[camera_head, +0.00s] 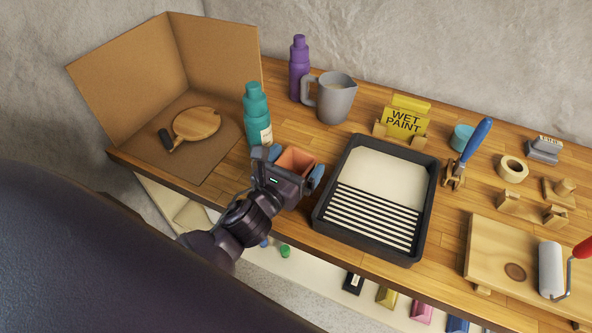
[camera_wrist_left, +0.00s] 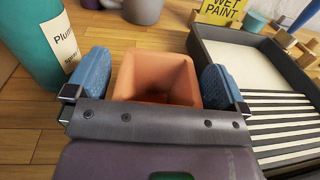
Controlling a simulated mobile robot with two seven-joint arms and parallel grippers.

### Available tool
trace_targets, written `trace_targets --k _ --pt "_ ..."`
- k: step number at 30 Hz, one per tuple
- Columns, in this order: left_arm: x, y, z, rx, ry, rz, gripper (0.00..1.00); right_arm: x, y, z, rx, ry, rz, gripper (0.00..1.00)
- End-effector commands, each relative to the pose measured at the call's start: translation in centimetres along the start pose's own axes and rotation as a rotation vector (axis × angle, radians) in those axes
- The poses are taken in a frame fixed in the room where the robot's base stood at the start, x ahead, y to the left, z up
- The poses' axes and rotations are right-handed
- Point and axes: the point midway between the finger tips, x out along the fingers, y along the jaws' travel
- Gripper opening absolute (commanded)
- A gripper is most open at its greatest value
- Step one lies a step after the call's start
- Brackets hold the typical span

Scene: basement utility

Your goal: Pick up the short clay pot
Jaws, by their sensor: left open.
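The short clay pot (camera_head: 298,160) is a square terracotta pot standing upright on the wooden bench, between the teal bottle and the black paint tray. In the left wrist view the pot (camera_wrist_left: 157,78) sits between the two blue finger pads, with a small gap on each side. My left gripper (camera_head: 295,168) is open around the pot, one finger at its left and one at its right. The pot's lower front is hidden by the gripper body. My right gripper is not in view.
A teal bottle (camera_head: 257,118) stands close left of the pot, and a black paint tray (camera_head: 432,195) close right. A grey pitcher (camera_head: 336,98) and a purple bottle (camera_head: 299,70) stand behind. A cardboard screen (camera_head: 130,68) with a wooden paddle (camera_head: 197,124) is at the left.

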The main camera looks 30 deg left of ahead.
Motion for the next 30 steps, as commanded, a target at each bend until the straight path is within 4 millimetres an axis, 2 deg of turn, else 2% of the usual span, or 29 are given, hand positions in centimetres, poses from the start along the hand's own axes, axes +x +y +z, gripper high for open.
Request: trace_targets --k 9,21,30 --pt "0.53 0.01 -0.04 0.0 0.001 0.0 1.0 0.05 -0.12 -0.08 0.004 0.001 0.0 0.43" --pt "0.51 0.0 0.01 -0.001 0.0 0.0 0.42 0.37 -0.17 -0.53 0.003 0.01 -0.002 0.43" --pt "0.53 0.01 0.51 0.0 -0.002 -0.001 0.42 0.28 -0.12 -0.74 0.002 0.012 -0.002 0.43"
